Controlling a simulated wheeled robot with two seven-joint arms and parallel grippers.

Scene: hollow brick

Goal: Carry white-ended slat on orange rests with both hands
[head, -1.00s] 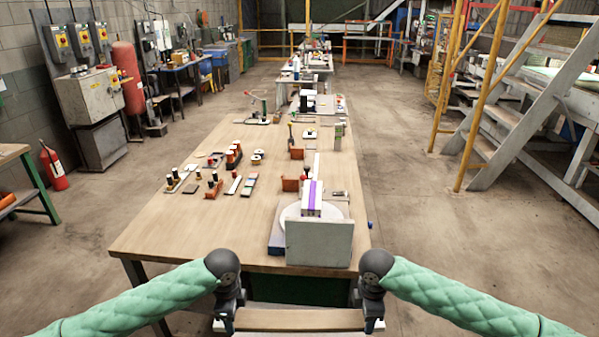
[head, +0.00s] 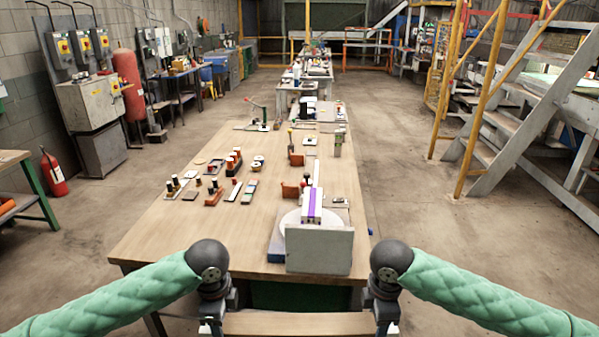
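A long wooden slat (head: 295,323) lies crosswise at the bottom of the head view, in front of the near table edge. My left gripper (head: 212,318) is at its left end and my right gripper (head: 386,318) is at its right end. Both point down and appear shut on the slat, which looks level between them. The fingertips and the white ends are mostly hidden by the grippers and the frame edge. No orange rests show under the slat. Orange blocks (head: 291,191) stand on the table, apart from it.
The long wooden table (head: 180,240) lies ahead. Near its front right are an upright grey panel (head: 319,250), a white round plate and a purple-striped white block (head: 312,205). Several small parts lie further left. Open floor (head: 450,230) is on the right, before the yellow-railed stairs.

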